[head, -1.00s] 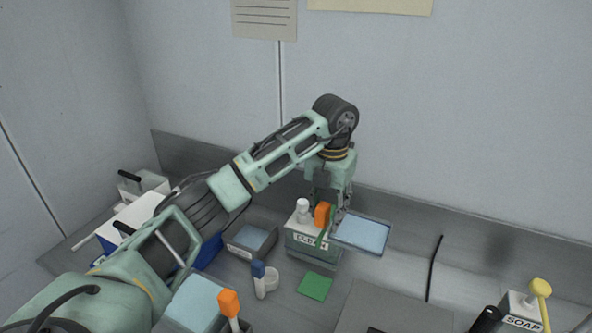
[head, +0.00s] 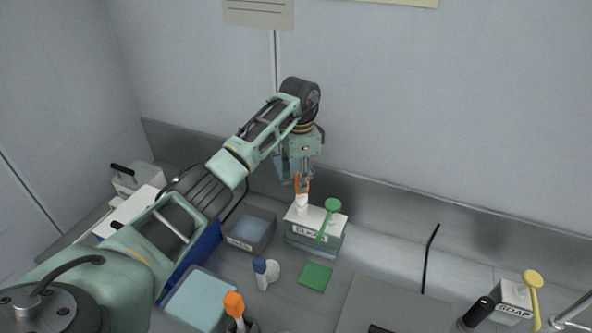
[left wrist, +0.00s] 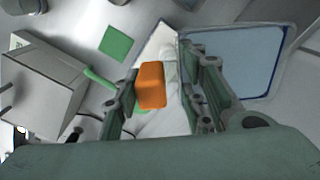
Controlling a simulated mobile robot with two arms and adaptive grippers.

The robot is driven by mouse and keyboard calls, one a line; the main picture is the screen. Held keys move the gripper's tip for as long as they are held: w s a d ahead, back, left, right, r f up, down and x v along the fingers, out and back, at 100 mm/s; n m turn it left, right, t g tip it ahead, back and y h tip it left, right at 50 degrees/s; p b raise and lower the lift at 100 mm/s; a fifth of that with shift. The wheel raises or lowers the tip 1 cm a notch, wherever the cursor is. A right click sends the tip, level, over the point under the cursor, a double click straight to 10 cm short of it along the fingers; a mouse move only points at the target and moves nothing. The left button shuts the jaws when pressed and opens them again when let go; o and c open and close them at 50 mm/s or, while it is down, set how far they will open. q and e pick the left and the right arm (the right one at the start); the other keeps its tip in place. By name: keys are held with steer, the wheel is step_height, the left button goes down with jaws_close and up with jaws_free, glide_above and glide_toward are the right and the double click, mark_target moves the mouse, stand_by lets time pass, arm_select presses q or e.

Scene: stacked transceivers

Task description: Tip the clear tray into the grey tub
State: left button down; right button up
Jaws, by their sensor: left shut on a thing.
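In the left wrist view the tray (left wrist: 232,62) is to the right of the fingers, with a pale rim and a bluish inside. The grey tub (head: 262,246) stands on the counter, left of and below the gripper, with pale blue in it. My right gripper is not in view.
A soap box (head: 513,292) is far right.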

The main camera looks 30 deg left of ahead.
arm_select(q)
steer(key=shift+a+f+n, duration=0.2)
steer(key=shift+a+n, duration=0.05)
steer(key=shift+n, duration=0.15)
steer(key=shift+a+f, duration=0.15)
steer(key=shift+f, duration=0.05)
steer(key=shift+s+a+f+t+h, duration=0.5)
steer(key=shift+s+f+t+h, duration=0.1)
steer(key=shift+s+f+t, duration=0.15)
steer(key=shift+w+d, duration=0.15)
steer(key=shift+s+a+f+t+h+b, duration=0.55)
steer(key=shift+s+a+t+b, duration=0.2)
steer(key=shift+s+b, duration=0.1)
steer(key=shift+s+a+f+t+h+b, duration=0.45)
steer(key=shift+s+a+t+h+b, duration=0.15)
steer(key=shift+s+t+b, duration=0.2)
